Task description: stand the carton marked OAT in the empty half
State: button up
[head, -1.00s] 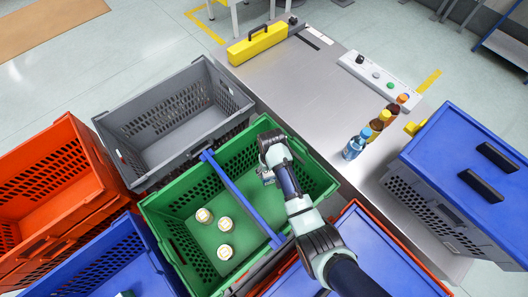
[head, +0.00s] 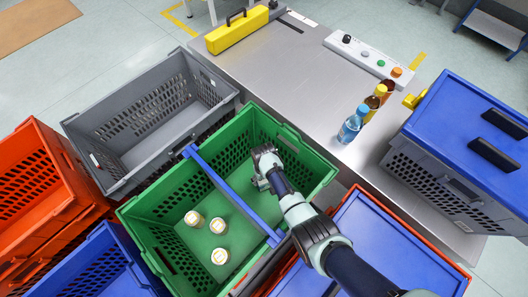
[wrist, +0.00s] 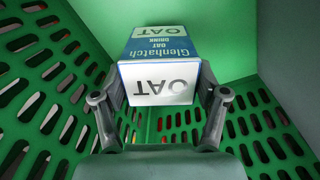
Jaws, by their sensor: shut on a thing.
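The carton marked OAT (wrist: 158,48) is blue and white. In the wrist view its white top faces me, between the two fingers. My gripper (wrist: 160,92) is shut on it. In the head view my gripper (head: 262,182) reaches down inside the right half of the green tote (head: 312,152), beside the blue divider (head: 226,190), and the carton is mostly hidden there. The carton looks in line with the gripper. Whether its base touches the tote floor I cannot tell. Nothing else shows in the right half.
Three round white-topped containers (head: 218,226) stand in the tote's left half. An empty grey crate (head: 118,180) is behind left, with orange (head: 75,210) and blue crates nearby. Bottles (head: 352,125) stand on the metal table (head: 290,75) to the right, by a blue-lidded crate (head: 462,130).

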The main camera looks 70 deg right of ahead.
jog(key=shift+f+b, duration=1.2)
jog(key=shift+f, duration=0.85)
jog(key=shift+f, duration=0.25)
jog(key=o, duration=1.4)
jog(key=shift+r, duration=0.1)
jog(key=shift+r, duration=0.1)
notch_tip(320, 180, up, 12)
jog(key=p, duration=0.6)
